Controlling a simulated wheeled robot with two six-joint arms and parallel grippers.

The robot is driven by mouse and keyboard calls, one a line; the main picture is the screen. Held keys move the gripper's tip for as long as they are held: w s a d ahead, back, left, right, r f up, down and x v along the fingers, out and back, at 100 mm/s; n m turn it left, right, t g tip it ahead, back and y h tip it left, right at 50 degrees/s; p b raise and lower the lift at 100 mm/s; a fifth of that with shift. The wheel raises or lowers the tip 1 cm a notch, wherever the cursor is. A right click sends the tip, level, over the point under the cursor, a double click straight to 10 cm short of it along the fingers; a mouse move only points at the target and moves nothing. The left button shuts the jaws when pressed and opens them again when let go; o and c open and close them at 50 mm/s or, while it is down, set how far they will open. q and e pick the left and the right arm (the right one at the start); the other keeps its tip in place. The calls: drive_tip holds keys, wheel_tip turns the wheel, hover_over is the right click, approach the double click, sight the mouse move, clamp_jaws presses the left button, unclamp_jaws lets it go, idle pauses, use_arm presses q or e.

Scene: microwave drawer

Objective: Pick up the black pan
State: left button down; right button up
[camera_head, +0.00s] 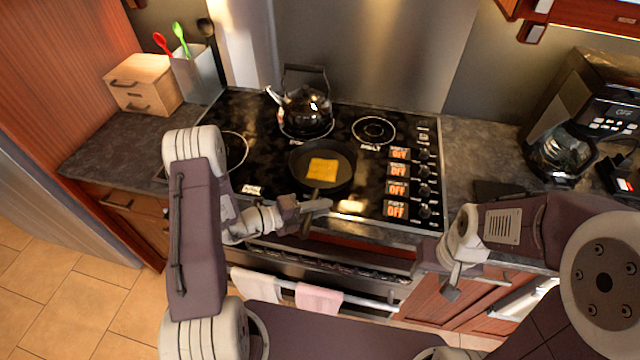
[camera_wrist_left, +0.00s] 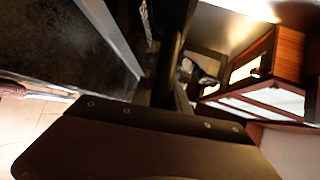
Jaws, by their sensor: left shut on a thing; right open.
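The black pan (camera_head: 341,186) sits on the black cooktop, near its front middle, with a yellow square slice (camera_head: 322,169) lying in it. Its handle points toward the front edge of the stove. My left gripper (camera_head: 312,208) is at the handle and shut on it. In the left wrist view a dark bar, likely the handle (camera_wrist_left: 176,50), runs up from the dark gripper body, which fills the bottom. My right gripper (camera_head: 453,285) is open and empty, in front of the counter at the right, apart from the pan. Its fingers are partly hidden.
A kettle (camera_head: 304,110) stands on the cooktop behind the pan. Knobs and "OFF" displays (camera_head: 397,188) line the cooktop's right side. A coffee maker (camera_head: 585,120) stands at right. A wooden box (camera_head: 143,84) and utensil holder (camera_head: 197,78) stand at left. Towels (camera_head: 318,299) hang on the oven bar.

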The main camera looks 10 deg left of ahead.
use_arm(q)
drive_tip(key=shift+r, duration=0.15)
drive_tip(key=shift+r, duration=0.3)
wheel_tip(320, 180, up, 4)
drive_tip(key=shift+f, duration=0.25)
drive_tip(key=s+d+r, duration=0.3)
drive_tip(key=d+r, duration=0.3)
drive_tip(key=d, duration=0.5)
drive_tip(key=shift+s+r+p, duration=0.35)
drive_tip(key=shift+s+p, duration=0.05)
drive_tip(key=shift+f, duration=0.1)
